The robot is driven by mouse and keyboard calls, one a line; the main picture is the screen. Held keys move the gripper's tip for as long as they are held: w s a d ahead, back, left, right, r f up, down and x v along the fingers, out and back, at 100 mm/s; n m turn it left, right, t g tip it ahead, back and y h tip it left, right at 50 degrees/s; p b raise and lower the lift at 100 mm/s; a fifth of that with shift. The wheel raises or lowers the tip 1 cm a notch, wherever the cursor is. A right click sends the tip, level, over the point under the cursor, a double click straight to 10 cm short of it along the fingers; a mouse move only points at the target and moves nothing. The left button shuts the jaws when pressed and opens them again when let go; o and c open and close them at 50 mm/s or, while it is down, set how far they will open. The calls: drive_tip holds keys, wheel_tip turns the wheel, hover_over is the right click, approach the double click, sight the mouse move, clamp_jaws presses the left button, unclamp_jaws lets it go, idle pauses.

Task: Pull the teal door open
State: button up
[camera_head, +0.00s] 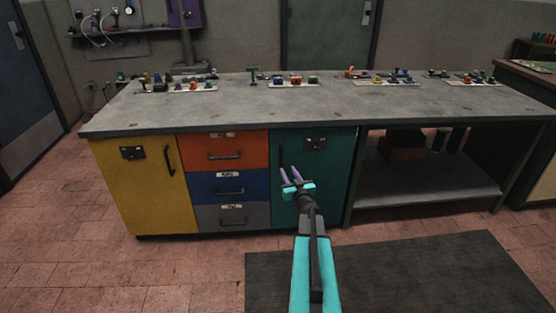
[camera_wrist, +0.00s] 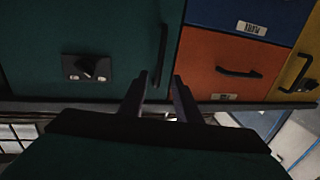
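The teal door (camera_head: 329,180) is shut, flush with the bench front, right of the drawers. It fills the upper left of the wrist view (camera_wrist: 60,25), which is upside down. Its dark upright handle (camera_wrist: 161,50) is near the door's edge beside the drawers. A dark plate with a knob (camera_wrist: 87,68) is also on the door; the plate shows in the head view (camera_head: 315,144). My gripper (camera_head: 288,170) is open in front of the door; its fingers show apart in the wrist view (camera_wrist: 160,76). One handle end appears between the fingertips; I cannot tell the depth gap.
An orange drawer (camera_head: 226,152), a blue drawer (camera_head: 215,187) and a grey drawer (camera_head: 222,217) are left of the door. A yellow door (camera_head: 150,190) is further left. An open shelf (camera_head: 430,186) is on the right. A dark mat (camera_head: 400,275) covers clear floor in front.

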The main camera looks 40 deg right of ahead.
sight(281, 158)
drive_tip(key=shift+x, duration=6.2)
